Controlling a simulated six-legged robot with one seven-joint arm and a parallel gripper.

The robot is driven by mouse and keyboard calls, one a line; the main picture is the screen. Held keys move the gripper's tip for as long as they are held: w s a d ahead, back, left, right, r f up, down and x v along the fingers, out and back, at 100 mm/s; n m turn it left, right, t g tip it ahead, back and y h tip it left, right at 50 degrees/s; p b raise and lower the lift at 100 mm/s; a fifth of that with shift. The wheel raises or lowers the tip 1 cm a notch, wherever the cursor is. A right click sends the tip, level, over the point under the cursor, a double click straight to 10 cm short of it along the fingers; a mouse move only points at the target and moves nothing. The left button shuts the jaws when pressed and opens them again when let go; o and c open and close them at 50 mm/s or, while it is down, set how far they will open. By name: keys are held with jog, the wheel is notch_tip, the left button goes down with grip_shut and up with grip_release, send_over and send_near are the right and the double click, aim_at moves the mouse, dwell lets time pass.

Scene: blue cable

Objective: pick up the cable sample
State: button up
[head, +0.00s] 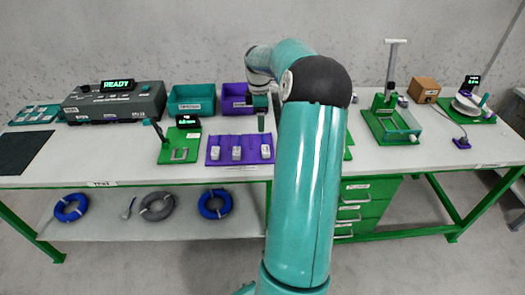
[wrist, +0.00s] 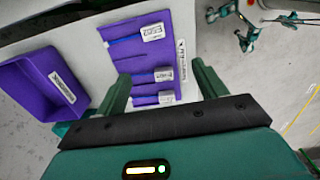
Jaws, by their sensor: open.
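A purple tray (head: 222,155) lies on the bench, with three white-tagged samples in its slots. In the wrist view the tray (wrist: 118,65) shows a short blue cable sample (wrist: 125,42) in its far slot, with a white tag (wrist: 152,32) at its right end. Two more white tags (wrist: 163,75) sit in nearer slots; the cable beside them is hard to make out. My gripper (head: 261,122) is above the bench at the tray's right end. In the wrist view its two green fingers (wrist: 161,70) are apart, with nothing seen held between them.
A purple bin (head: 236,110) and a teal bin (head: 190,107) stand behind the tray. A green fixture (head: 180,155) with a small display is left of it. Blue and grey coils (head: 157,208) lie on the lower shelf. My arm hides part of the bench.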

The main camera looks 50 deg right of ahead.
jog(key=s+d+f, duration=0.1)
jog(key=d+f, duration=0.1)
jog(key=d, duration=0.1)
send_over(266, 149)
notch_tip(266, 149, down, 7)
jog(key=shift+s, duration=0.15)
jog(key=shift+w+f, duration=0.15)
jog(key=shift+f, duration=1.4)
jog(key=shift+w+f, duration=0.1)
jog(key=shift+f, duration=1.45)
jog(key=shift+c, duration=0.4)
jog(key=c, duration=1)
